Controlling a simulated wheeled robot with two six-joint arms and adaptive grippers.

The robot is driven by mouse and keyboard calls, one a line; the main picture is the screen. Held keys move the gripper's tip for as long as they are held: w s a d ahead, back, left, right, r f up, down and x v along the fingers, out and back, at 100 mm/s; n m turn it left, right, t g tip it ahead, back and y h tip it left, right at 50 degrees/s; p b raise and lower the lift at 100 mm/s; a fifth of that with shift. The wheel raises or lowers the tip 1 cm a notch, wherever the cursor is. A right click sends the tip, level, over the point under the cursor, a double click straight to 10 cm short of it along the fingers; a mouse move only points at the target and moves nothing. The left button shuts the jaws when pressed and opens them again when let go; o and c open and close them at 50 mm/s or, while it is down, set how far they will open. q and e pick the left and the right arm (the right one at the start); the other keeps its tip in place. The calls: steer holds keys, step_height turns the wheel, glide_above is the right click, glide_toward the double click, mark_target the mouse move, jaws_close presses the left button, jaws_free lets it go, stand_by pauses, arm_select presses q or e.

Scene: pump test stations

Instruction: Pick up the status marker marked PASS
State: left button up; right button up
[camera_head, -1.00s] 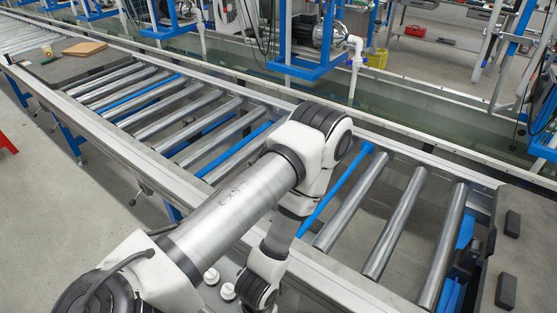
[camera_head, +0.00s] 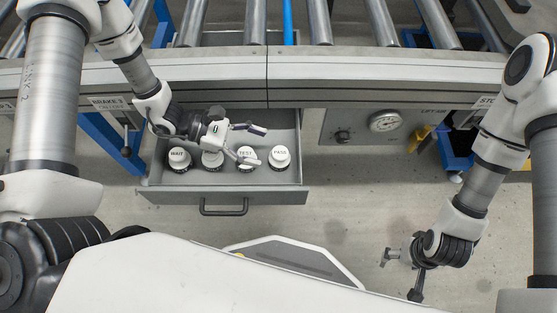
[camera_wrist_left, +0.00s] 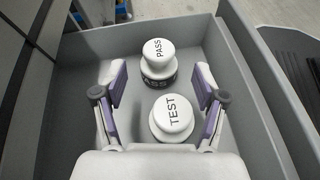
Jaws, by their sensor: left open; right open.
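The PASS status marker (camera_head: 280,157) is a white knob with a dark base at the right end of an open grey drawer (camera_head: 225,195). It also shows in the left wrist view (camera_wrist_left: 159,55), upright, beyond the TEST marker (camera_wrist_left: 172,118). My left gripper (camera_head: 256,144) is open and empty over the drawer, above the TEST marker and just left of the PASS marker. In the left wrist view its two fingers (camera_wrist_left: 160,100) are spread either side of the TEST marker, with PASS ahead between them. My right gripper (camera_head: 403,274) is open and empty, low at the right, away from the drawer.
The WAIT marker (camera_head: 179,158) and another white marker (camera_head: 212,159), its label partly hidden, stand left of TEST. Drawer walls enclose the markers closely. The roller conveyor (camera_head: 320,28) runs behind. A gauge (camera_head: 385,122) sits on the panel right of the drawer.

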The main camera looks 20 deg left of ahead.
mark_target(275, 152)
arm_select(q)
steer(key=b+x, duration=0.1)
steer(key=x, duration=0.3)
steer(key=shift+w+d, duration=0.1)
steer(key=shift+d, duration=0.05)
steer(key=c, duration=1.3)
steer(key=shift+o, duration=0.3)
